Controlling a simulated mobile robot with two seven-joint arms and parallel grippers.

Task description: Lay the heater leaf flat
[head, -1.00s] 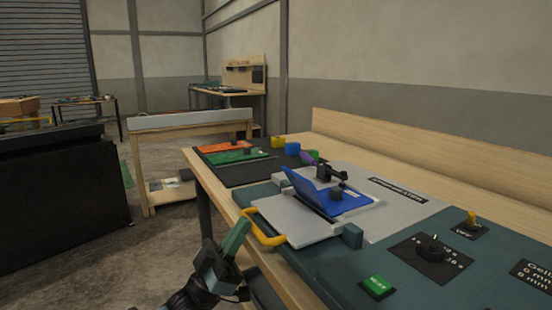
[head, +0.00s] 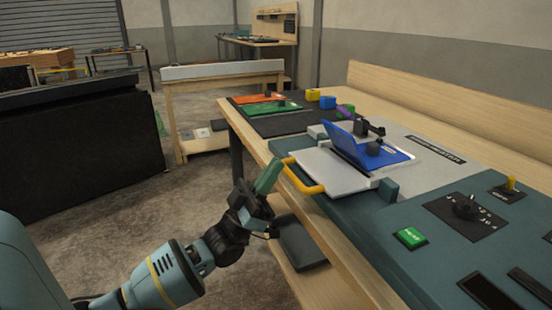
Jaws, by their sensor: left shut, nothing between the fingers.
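The heater leaf looks to be the light grey plate (head: 325,172) with a yellow handle (head: 300,180) on its left edge, on the teal console (head: 350,215); it appears flat. Whether the fingers touch the handle I cannot tell. My right gripper is out of view.
A green button (head: 411,237), a dark dial (head: 465,206) and a yellow switch (head: 510,185) are on the console's right. A black mat (head: 270,121) holds orange and green boards at the far end. Yellow, blue and purple blocks stand nearby. Open floor lies left of the bench.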

